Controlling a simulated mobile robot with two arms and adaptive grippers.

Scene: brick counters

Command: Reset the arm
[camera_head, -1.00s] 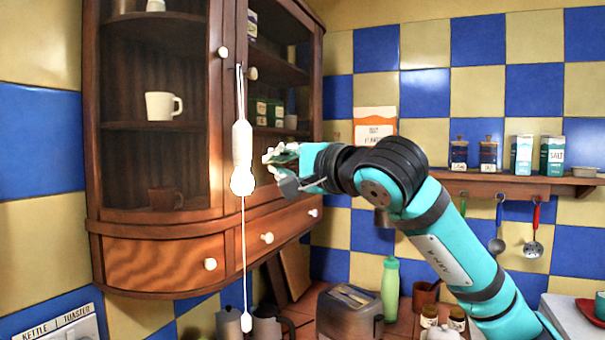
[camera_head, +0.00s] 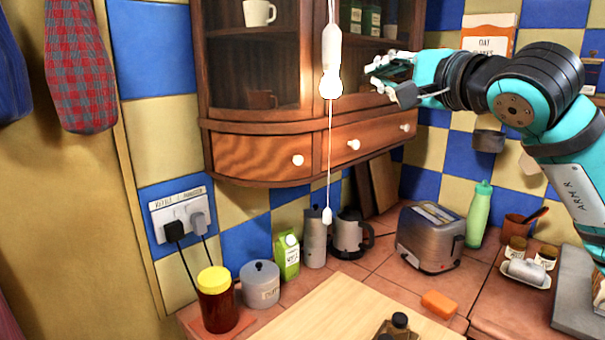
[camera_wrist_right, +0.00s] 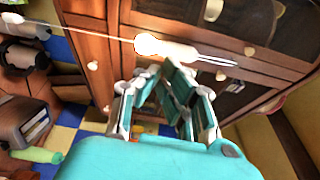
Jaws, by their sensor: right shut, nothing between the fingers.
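My right arm comes in from the right in the head view, with its teal and black links raised in front of the wall cabinet (camera_head: 262,150). My right gripper (camera_head: 378,82) is shut and empty, beside the cabinet's lower part. In the right wrist view its fingers (camera_wrist_right: 168,84) come together with nothing between them, and the cabinet doors lie beyond. A white hanging light pull (camera_head: 331,75) with a cord stands to the left of the gripper, apart from it in the head view. It also shows in the right wrist view (camera_wrist_right: 165,48). My left gripper is not in view.
Below the cabinet, the tiled counter holds a toaster (camera_head: 431,237), a green bottle (camera_head: 479,213), a yellow-lidded jar (camera_head: 216,300), a grey pot (camera_head: 260,284) and a milk carton (camera_head: 287,256). A wooden board (camera_head: 335,312) lies at the front. Open air lies between gripper and counter.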

